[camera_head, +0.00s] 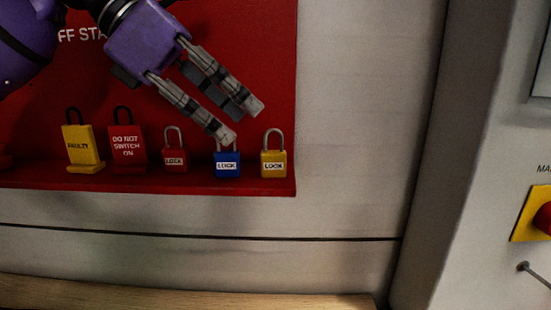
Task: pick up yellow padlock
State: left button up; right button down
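The yellow padlock (273,163) stands upright at the right end of the red board's ledge, with a grey shackle and a white "LOCK" label. My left gripper (242,124) comes in from the upper left with its fingers spread apart and nothing seen between them. Its fingertips are above and to the left of the yellow padlock in the picture. The lower fingertip covers part of the blue padlock's shackle; whether it touches cannot be told. My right gripper is not in view.
On the red ledge (220,188) stand the blue padlock (227,166), a red padlock (174,160), a red "do not switch on" tag (128,150) and a yellow tag (83,148). A wooden surface (190,295) lies below. Bare wall is right of the board.

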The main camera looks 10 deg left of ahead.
aim_at(278, 151)
pick_arm(q)
jog(key=x, duration=0.6)
jog(key=shift+w+p, duration=0.1)
jog(key=shift+p, duration=0.25)
grip_shut()
